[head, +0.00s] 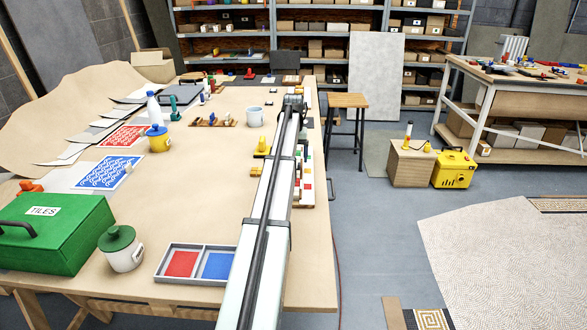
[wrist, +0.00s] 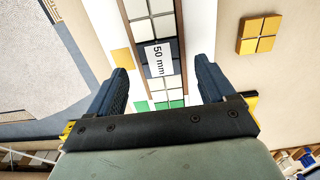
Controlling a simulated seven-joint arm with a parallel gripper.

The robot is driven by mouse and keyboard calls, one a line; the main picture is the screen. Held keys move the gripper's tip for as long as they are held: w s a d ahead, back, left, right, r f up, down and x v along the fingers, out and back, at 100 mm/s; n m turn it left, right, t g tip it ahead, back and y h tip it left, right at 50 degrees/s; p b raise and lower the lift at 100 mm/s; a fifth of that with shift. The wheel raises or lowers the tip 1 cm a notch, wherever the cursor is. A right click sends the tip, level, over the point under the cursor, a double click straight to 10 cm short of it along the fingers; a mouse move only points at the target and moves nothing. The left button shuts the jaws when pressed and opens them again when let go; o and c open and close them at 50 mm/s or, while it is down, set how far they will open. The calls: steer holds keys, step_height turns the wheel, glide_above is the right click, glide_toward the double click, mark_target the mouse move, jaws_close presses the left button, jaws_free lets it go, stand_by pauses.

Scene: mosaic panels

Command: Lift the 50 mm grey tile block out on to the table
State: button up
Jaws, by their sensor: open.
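In the wrist view, a narrow brown-edged tray (wrist: 181,30) holds a row of tile blocks. A dark grey tile block (wrist: 170,48) lies in it, partly covered by a white label reading "50 mm" (wrist: 158,61). White tiles (wrist: 150,20) lie beyond it and paler tiles on the near side. My gripper (wrist: 161,66) is open and empty, with one finger on each side of the tray around the label. The height of the fingertips above the block is hard to tell. In the head view, my arm hides the grey block and much of the tray.
A yellow tile block (wrist: 259,35) lies on bare table right of the tray in the wrist view. Green pieces (wrist: 175,104) lie near the tray's near end. In the head view, a green TILES box (head: 60,235), a lidded pot (head: 121,255) and a two-part tray (head: 162,268) stand at front left.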

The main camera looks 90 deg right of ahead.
steer(key=shift+f, duration=1.45)
steer(key=shift+c, duration=0.5)
